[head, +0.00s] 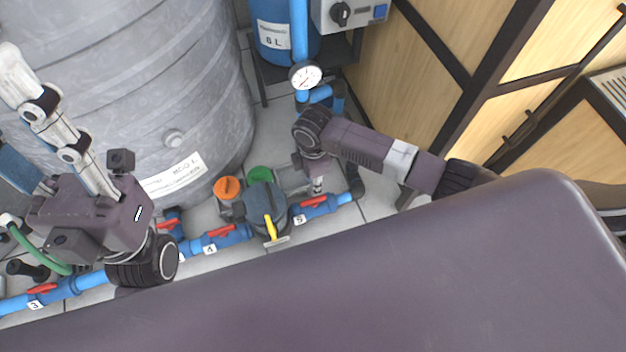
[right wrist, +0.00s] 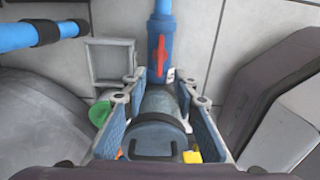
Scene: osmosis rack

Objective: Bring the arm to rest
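My left arm is at the left of the head view, with its gripper (head: 60,140) pointing up and left in front of the grey tank; its tips are at or past the picture edge, so its opening is unclear. My right arm comes in from the right, and its gripper (head: 318,186) points down over the pipe near valve 5. In the right wrist view the right gripper (right wrist: 163,84) is open, its two fingers apart with nothing held between them. Beyond and below them show a dark round-lidded housing (right wrist: 158,135) and a red-handled blue valve (right wrist: 161,55).
A grey tank (head: 120,80) fills the upper left. A blue pipe (head: 92,280) with red-handled valves runs along the floor, with a dark filter housing (head: 262,200), orange cap (head: 227,187) and green cap (head: 260,174). A gauge (head: 305,75) and wooden panels (head: 410,100) stand behind.

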